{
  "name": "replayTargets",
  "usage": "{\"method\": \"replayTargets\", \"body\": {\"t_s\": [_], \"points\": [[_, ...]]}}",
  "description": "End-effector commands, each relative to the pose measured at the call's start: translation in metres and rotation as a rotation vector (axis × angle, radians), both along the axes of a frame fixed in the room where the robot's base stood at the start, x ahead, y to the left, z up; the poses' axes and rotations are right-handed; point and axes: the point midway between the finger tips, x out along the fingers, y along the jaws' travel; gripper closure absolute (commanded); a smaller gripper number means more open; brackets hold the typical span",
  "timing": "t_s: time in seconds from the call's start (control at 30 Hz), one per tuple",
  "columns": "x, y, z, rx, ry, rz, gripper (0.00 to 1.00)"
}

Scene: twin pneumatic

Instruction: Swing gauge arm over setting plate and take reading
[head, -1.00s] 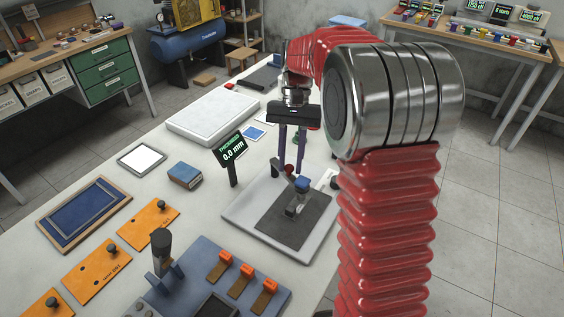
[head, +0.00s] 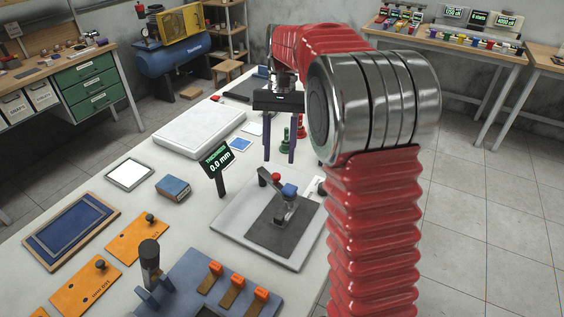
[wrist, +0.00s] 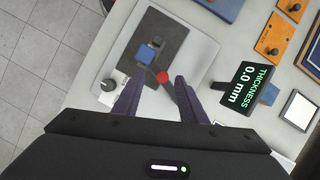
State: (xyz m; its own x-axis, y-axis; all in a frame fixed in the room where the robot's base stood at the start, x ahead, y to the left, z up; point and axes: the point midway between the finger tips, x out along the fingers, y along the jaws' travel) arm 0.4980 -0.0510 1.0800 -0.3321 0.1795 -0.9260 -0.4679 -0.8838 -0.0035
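The thickness gauge's pale base (head: 228,222) carries a dark grey pad (head: 268,238). A gauge arm with a red knob (head: 276,177) and a blue-topped head (head: 289,191) stands over the pad; the wrist view shows the red knob (wrist: 163,77) and blue head (wrist: 146,52). The thickness display (head: 218,160) reads 0.0 mm. My gripper (head: 279,161) is open and empty, fingers pointing down, above and near the red knob. In the wrist view the knob lies between the fingertips (wrist: 158,82), apparently beyond them. I cannot tell which thing is the setting plate.
A blue fixture with orange clips (head: 215,268) is in front. Small green stands (head: 286,134) are behind my gripper.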

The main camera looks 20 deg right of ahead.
Motion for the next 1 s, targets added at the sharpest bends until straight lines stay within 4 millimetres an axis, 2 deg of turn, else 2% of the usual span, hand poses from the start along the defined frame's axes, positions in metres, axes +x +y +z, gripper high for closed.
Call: {"method": "replayTargets", "body": {"t_s": [0.27,1.0], "points": [[0.012,-0.002,0.017,0.001,0.009,0.002,0.62],[0.015,-0.003,0.017,0.001,0.012,-0.001,0.62]]}}
